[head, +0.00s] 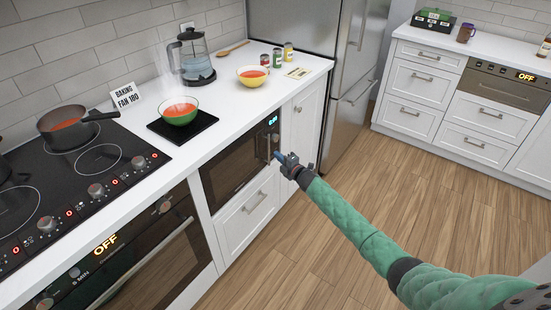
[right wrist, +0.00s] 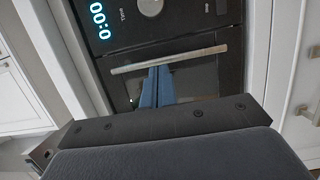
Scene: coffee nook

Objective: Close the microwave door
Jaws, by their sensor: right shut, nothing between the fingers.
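The microwave (head: 232,163) is built into the cabinet front under the counter. Its dark door (head: 228,170) looks flush or nearly flush with the front; I cannot tell if a small gap is left. The door's upright handle (head: 268,148) is beside the control panel with a lit display. In the right wrist view the handle (right wrist: 205,53) is a metal bar across the dark door (right wrist: 195,80). My right gripper (head: 280,157) is shut and empty, its blue fingertips (right wrist: 157,82) close to the handle; contact cannot be told. My left gripper is out of view.
A white drawer (head: 248,212) is below the microwave, and an oven (head: 140,262) is to its left. The counter (head: 225,140) above holds a green bowl (head: 180,118), a yellow bowl (head: 252,82) and a kettle (head: 193,62). The wooden floor (head: 400,170) is clear.

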